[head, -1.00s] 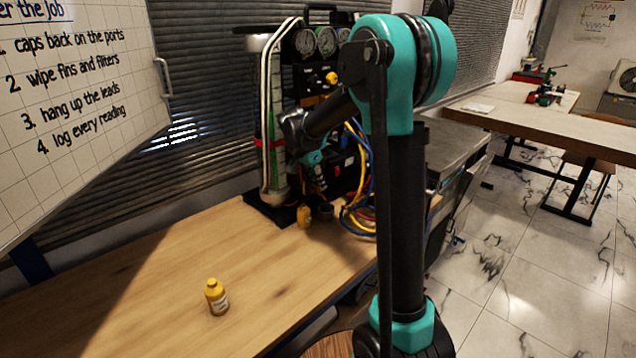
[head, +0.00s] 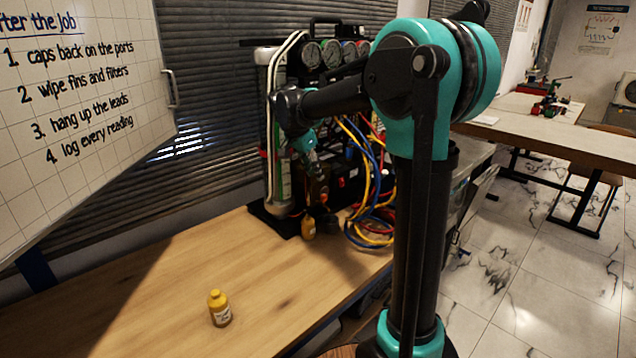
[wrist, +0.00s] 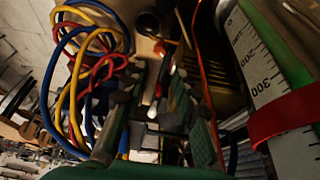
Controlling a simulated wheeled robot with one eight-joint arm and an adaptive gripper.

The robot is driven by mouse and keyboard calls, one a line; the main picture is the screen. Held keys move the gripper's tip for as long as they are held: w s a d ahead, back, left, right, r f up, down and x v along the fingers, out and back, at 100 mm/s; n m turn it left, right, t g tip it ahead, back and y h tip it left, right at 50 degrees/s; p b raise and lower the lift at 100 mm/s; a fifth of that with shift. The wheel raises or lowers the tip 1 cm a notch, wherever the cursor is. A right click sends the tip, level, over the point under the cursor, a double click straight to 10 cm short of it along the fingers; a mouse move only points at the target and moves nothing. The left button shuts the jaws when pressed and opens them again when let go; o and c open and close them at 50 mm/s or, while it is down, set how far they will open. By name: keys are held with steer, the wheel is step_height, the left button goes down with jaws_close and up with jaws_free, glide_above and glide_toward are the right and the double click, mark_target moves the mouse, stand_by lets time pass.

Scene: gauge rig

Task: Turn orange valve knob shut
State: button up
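The gauge rig (head: 283,180) stands at the back of the wooden bench, with round gauges along its top. My gripper (head: 321,200) points down, close in front of the rig's lower part. In the wrist view my gripper (wrist: 158,85) has its two fingers apart, with no object clearly held between them. Whether a finger touches anything is too dark to tell.
Blue, yellow and red hoses (head: 368,190) hang right of my gripper. A scaled cylinder (wrist: 262,75) with a red band is close by in the wrist view.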

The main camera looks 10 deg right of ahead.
steer(key=shift+v, duration=0.9)
steer(key=shift+o, duration=0.4)
